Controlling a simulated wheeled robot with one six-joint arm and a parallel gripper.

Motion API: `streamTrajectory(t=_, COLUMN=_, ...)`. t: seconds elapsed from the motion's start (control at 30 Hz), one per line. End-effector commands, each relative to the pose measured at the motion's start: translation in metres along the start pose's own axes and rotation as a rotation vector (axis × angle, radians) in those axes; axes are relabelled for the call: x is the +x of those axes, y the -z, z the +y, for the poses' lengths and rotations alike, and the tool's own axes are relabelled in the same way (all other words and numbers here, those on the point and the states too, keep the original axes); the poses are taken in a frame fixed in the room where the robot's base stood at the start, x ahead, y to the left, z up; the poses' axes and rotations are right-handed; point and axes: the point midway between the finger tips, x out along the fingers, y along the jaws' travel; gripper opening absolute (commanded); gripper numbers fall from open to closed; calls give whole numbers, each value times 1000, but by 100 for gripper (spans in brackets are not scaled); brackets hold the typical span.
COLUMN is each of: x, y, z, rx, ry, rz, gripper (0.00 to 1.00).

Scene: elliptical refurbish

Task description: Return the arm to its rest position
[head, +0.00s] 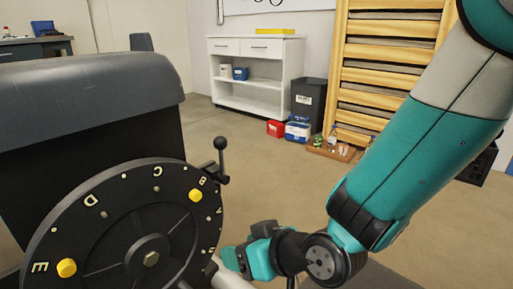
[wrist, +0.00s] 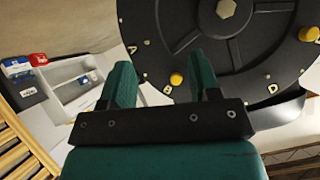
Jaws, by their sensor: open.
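My arm comes in from the upper right of the head view and bends low at the front. My gripper (wrist: 160,85) shows in the wrist view with two green fingers spread apart and nothing between them. In the head view my gripper (head: 245,258) is beside the lower right of a black lettered disc (head: 118,222). The disc has yellow knobs and a dark lever with a ball at its upper right. The disc (wrist: 240,45) also fills the upper right of the wrist view, beyond the fingers. I cannot tell whether a finger touches it.
A dark machine body (head: 85,95) stands behind the disc. A white shelf unit (head: 258,75), a dark bin (head: 308,100), red and blue boxes and a wooden slatted rack (head: 385,65) stand at the back. The floor (head: 260,180) between is clear.

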Motion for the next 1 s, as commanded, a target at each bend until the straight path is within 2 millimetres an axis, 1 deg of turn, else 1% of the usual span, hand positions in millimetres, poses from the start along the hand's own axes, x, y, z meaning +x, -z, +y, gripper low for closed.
streamTrajectory(t=0.03, x=-31, y=29, z=-1, rx=21, ry=-1, rz=-45, gripper=56)
streamTrajectory(t=0.07, x=-45, y=37, z=-2, rx=33, ry=2, rz=-84, gripper=56)
streamTrajectory(t=0.1, x=-65, y=46, z=-3, rx=48, ry=6, rz=-135, gripper=56)
streamTrajectory(t=0.17, x=-97, y=58, z=-4, rx=69, ry=8, rz=-214, gripper=56)
streamTrajectory(t=0.2, x=-118, y=64, z=-6, rx=80, ry=10, rz=-267, gripper=56)
streamTrajectory(t=0.27, x=-150, y=71, z=-9, rx=95, ry=10, rz=-342, gripper=56)
streamTrajectory(t=0.3, x=-170, y=74, z=-11, rx=104, ry=8, rz=-389, gripper=56)
streamTrajectory(t=0.37, x=-199, y=77, z=-14, rx=114, ry=5, rz=-455, gripper=56)
streamTrajectory(t=0.4, x=-217, y=79, z=-17, rx=120, ry=2, rz=-497, gripper=56)
streamTrajectory(t=0.47, x=-243, y=80, z=-21, rx=129, ry=-6, rz=-556, gripper=56)
streamTrajectory(t=0.5, x=-260, y=81, z=-23, rx=133, ry=-12, rz=-592, gripper=56)
streamTrajectory(t=0.57, x=-284, y=81, z=-27, rx=139, ry=-21, rz=-647, gripper=56)
streamTrajectory(t=0.6, x=-300, y=81, z=-30, rx=144, ry=-29, rz=-682, gripper=56)
streamTrajectory(t=0.63, x=-312, y=81, z=-32, rx=148, ry=-36, rz=-708, gripper=56)
streamTrajectory(t=0.67, x=-321, y=85, z=-35, rx=150, ry=-37, rz=-726, gripper=56)
streamTrajectory(t=0.7, x=-325, y=96, z=-38, rx=150, ry=-33, rz=-726, gripper=56)
streamTrajectory(t=0.87, x=-347, y=130, z=-48, rx=149, ry=-32, rz=-727, gripper=56)
streamTrajectory(t=0.97, x=-364, y=155, z=-56, rx=148, ry=-32, rz=-726, gripper=56)
streamTrajectory(t=1.0, x=-372, y=166, z=-59, rx=148, ry=-32, rz=-726, gripper=56)
